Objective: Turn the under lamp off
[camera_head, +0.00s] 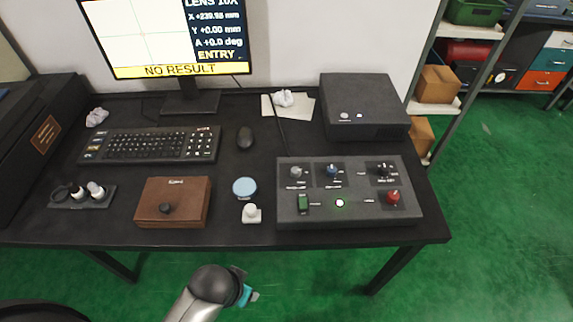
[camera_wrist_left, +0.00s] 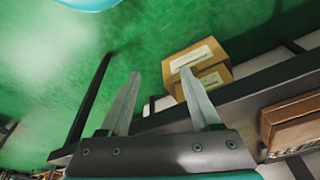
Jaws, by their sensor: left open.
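A dark control panel (camera_head: 347,219) sits at the table's right front. On it are a grey knob (camera_head: 296,172), a blue knob (camera_head: 332,170), a black knob (camera_head: 384,169), a red knob (camera_head: 393,196), a green rocker switch (camera_head: 303,203) and a glowing round light (camera_head: 340,203). The panel labels are too small to read, so I cannot tell which control is the under lamp's. My left gripper (camera_head: 252,295) is low in front of the table, apart from the panel. In the left wrist view my left gripper (camera_wrist_left: 161,73) is open and empty. My right gripper is not in view.
The dark table (camera_head: 236,229) holds a keyboard (camera_head: 150,146), mouse (camera_head: 245,138), brown box (camera_head: 160,213), blue disc (camera_head: 244,187), white piece (camera_head: 251,214) and black box (camera_head: 363,101). A monitor (camera_head: 165,42) stands behind. Green floor lies in front.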

